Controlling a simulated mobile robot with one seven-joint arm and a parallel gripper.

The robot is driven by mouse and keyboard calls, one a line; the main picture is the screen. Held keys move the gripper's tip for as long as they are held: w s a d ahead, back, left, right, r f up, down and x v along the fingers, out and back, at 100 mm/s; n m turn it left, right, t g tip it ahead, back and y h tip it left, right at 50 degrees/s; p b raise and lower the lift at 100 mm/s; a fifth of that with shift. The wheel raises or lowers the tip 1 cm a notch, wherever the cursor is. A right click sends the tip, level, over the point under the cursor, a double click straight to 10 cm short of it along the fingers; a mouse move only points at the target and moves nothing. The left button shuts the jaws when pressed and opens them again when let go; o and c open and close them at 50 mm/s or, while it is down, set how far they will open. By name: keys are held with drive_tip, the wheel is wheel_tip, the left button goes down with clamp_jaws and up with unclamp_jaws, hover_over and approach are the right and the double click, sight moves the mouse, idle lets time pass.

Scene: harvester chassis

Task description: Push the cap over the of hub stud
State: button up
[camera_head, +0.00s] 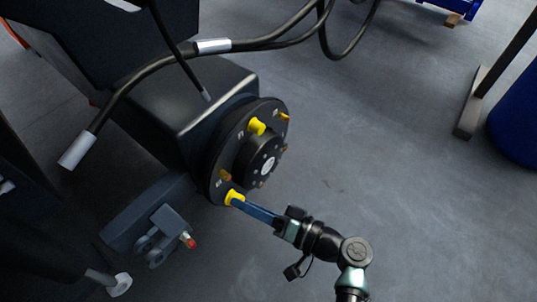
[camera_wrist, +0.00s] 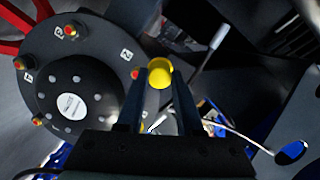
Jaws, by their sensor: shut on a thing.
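The dark round hub (camera_head: 240,150) is mounted on the chassis, with several orange-red studs around its face, one a bare stud (camera_head: 226,175) at lower left. One yellow cap (camera_head: 257,126) sits at a stud position on the upper part. My gripper (camera_head: 239,202) reaches in from the lower right with blue fingers. It is shut on a second yellow cap (camera_head: 233,197) at the hub's lower rim. In the wrist view the held cap (camera_wrist: 160,72) is between both fingertips, beside the hub face (camera_wrist: 75,85). A stud (camera_wrist: 135,73) is partly hidden by the left finger. I cannot tell whether the cap touches a stud.
A grey bracket with a clevis (camera_head: 160,235) stands below left of the hub. A black hose (camera_head: 130,85) with metal ends crosses above it. A blue drum (camera_head: 518,120) and a post foot are at right. The floor right of the hub is clear.

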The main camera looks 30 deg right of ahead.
drive_tip(key=d+f+b, duration=0.1)
drive_tip(key=s+d+f+m+t+h+b, duration=0.1)
drive_tip(key=d, duration=0.1)
drive_tip(key=d+f+m+t+h, duration=0.1)
drive_tip(key=shift+s+d+b, duration=0.15)
drive_tip(key=shift+b, duration=0.25)
drive_tip(key=b+x, duration=0.1)
drive_tip(key=x, duration=0.5)
drive_tip(key=shift+b, duration=0.3)
drive_tip(key=shift+w+a, duration=0.2)
drive_tip(key=shift+w, duration=0.1)
idle(0.4)
drive_tip(key=shift+b+x, duration=0.65)
drive_tip(key=shift+x, duration=0.8)
drive_tip(key=shift+r, duration=0.1)
